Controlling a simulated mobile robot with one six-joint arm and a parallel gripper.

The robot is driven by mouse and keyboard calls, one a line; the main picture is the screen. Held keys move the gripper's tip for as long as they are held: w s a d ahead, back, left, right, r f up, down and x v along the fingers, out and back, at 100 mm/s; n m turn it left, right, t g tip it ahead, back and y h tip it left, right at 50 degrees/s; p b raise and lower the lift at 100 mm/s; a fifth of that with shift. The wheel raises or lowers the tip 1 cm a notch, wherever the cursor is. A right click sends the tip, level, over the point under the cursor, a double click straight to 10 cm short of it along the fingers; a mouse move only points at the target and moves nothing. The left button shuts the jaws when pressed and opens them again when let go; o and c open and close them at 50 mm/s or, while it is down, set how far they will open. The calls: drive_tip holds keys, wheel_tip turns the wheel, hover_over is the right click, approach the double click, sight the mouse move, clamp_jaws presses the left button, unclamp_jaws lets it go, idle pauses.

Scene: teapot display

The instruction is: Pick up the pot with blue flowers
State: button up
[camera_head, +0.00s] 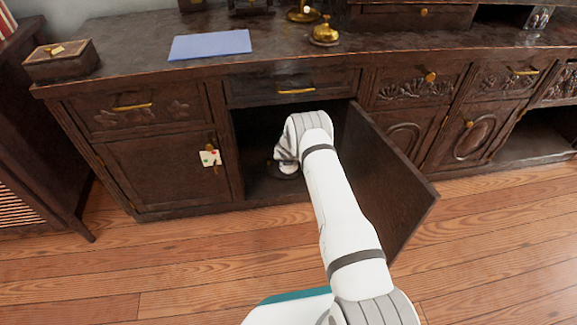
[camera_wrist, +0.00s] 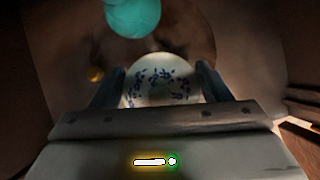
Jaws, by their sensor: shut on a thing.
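The pot with blue flowers (camera_wrist: 162,80) is white with blue markings and shows in the wrist view, between the two fingers of my gripper (camera_wrist: 160,88). My gripper is shut on it, with one finger at each side. In the head view, my arm reaches into the open cupboard (camera_head: 253,130), and my wrist hides the pot there. I cannot tell whether the pot touches the cupboard floor.
A teal round object (camera_wrist: 134,16) stands beyond the pot in the wrist view. The open cupboard door (camera_head: 385,185) stands right of my arm. A blue book (camera_head: 210,45) and a brass bell (camera_head: 325,33) are on top.

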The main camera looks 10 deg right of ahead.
drive_tip(key=c, duration=0.5)
drive_tip(key=shift+r, duration=0.15)
